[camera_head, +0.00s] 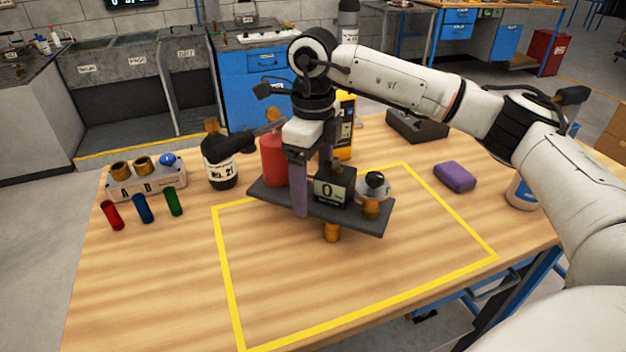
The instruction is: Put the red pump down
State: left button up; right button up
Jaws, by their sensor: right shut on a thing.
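The red pump has a red cylinder (274,160), a dark flat base plate (345,217), a small box with a display reading 0 (333,190) and a round grey part on brass at its right end. My right gripper (312,190) comes down from above, its purplish fingers shut on the pump around its middle. The gripper hides part of the pump. A brass piece (332,233) shows below the plate. The plate is over the back part of the yellow-outlined area (232,305) on the table. I cannot tell whether the pump touches the table. My left gripper is out of view.
A dark bottle (221,172) stands left of the pump, near a grey block with brass fittings (146,182) and red, blue and green tubes (143,208). A yellow device (345,128) stands behind. A purple block (454,176) lies right. The outlined area's front is clear.

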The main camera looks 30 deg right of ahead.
jog(key=shift+w, duration=0.1)
jog(key=o, duration=2.1)
jog(key=shift+f, duration=0.2)
notch_tip(320, 180, up, 13)
jog(key=shift+p, duration=0.45)
jog(key=shift+s, duration=0.25)
